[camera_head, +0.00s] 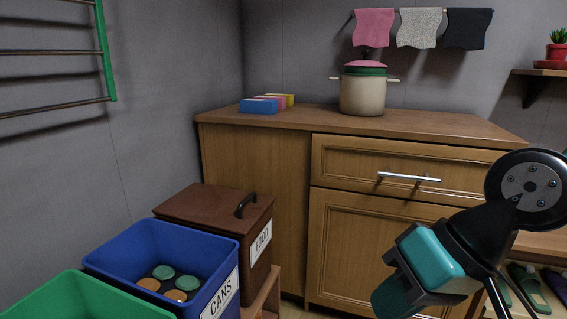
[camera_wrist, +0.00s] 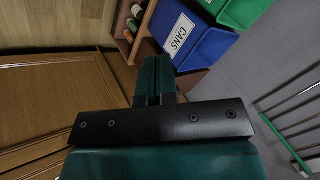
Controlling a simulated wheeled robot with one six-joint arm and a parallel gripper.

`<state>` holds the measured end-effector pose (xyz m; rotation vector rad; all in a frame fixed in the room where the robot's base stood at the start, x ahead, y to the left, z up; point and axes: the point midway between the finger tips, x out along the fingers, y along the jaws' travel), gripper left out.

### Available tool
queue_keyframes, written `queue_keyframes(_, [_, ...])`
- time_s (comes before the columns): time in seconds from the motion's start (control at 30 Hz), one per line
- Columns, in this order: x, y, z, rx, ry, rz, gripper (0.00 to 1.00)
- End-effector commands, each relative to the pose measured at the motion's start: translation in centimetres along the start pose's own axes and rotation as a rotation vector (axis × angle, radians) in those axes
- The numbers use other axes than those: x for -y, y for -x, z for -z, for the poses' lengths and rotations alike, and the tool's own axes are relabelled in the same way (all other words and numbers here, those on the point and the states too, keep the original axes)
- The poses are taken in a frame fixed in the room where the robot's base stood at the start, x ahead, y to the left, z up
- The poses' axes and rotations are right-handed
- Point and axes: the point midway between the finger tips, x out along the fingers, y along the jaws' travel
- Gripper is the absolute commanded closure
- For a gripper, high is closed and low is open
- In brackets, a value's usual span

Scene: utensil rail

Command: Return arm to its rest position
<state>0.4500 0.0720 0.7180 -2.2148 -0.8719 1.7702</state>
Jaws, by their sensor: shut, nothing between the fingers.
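My gripper (camera_head: 393,297) is at the lower right of the head view, black and teal, pointing down and to the left in front of the wooden cabinet. Its fingers also show in the wrist view (camera_wrist: 154,72), pressed together with nothing between them. My arm comes in from the right edge of the head view. No contact between my gripper and the cabinet can be made out.
The cabinet (camera_head: 255,165) carries a pot (camera_head: 362,95) and sponges (camera_head: 262,105). A brown FOOD bin (camera_head: 205,205), blue CANS bin (camera_head: 150,240) and green bin (camera_head: 85,300) stand left. Cloths (camera_head: 419,28) hang behind; shoes (camera_head: 527,285) are at lower right.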

Motion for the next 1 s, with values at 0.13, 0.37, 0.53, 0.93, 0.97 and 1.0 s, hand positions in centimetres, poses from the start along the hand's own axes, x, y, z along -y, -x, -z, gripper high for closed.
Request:
queue_keyframes(0.13, [-0.2,1.8,-4.6,0.172,0.261,-0.117,1.0])
queue_keyframes(0.37, [2.5,7.3,-3.6,0.207,0.292,-0.133,1.0])
queue_keyframes(0.53, [5.0,11.7,-2.1,0.206,0.29,-0.132,1.0])
queue_keyframes(0.93, [12.4,24.6,2.3,0.206,0.289,-0.131,1.0])
queue_keyframes(0.97, [13.0,25.6,2.6,0.206,0.289,-0.131,1.0])
queue_keyframes(1.0, [13.7,26.8,3.0,0.206,0.289,-0.131,1.0])
